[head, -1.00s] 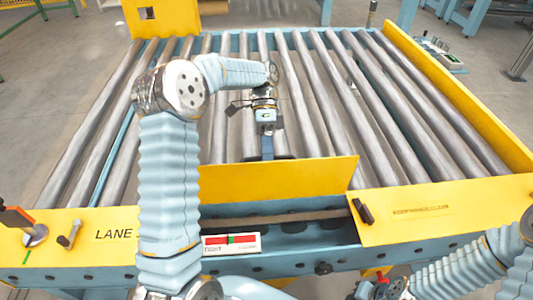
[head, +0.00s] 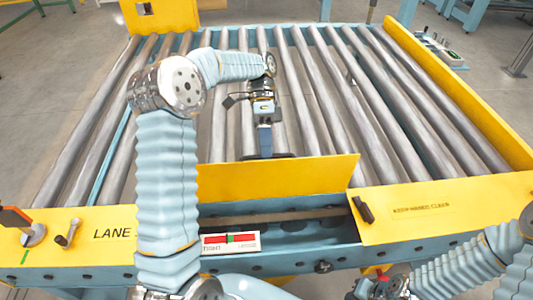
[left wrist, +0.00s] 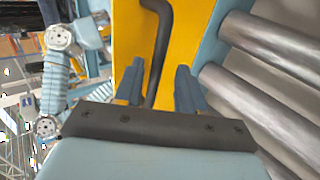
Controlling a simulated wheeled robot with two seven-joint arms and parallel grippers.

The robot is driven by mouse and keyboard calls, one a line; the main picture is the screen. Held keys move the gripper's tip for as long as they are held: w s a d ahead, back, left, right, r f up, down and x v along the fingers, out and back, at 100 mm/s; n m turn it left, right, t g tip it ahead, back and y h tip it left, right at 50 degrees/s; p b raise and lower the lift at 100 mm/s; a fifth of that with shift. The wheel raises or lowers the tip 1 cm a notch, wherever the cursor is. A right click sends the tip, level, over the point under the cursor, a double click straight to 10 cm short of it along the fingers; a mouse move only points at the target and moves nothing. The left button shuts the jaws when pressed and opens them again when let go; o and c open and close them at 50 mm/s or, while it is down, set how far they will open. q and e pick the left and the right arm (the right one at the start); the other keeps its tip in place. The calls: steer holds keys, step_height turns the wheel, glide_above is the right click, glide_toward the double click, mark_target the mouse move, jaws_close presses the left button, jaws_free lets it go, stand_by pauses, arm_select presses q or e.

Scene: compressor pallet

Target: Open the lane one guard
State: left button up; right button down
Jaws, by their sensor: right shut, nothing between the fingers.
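The yellow lane one guard (head: 285,179) stands tilted up at the front of the rollers in the head view, with an open dark slot (head: 285,222) in front of it. Its dark handle shows as a bent bar (left wrist: 160,45) in the left wrist view. My left gripper (head: 265,153) points down just behind the guard's top edge. In the left wrist view its fingers (left wrist: 159,88) stand apart with the handle bar between them, with a gap on the right side. My right gripper (head: 380,287) is shut and empty at the bottom edge, low in front of the frame.
A red, green and white gauge (head: 230,239) sits below the slot. A yellow cover (head: 420,215) with a black latch (head: 362,209) lies to the right. A small lever (head: 69,234) stands at the left. The rollers (head: 330,90) behind carry nothing.

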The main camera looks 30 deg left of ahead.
arm_select(q)
steer(key=s+d+r+b, duration=0.2)
steer(key=s+d+r, duration=0.4)
steer(key=s+r, duration=0.5)
steer(key=shift+s+d+r, duration=0.25)
steer(key=shift+s+d, duration=0.1)
steer(key=shift+s, duration=0.35)
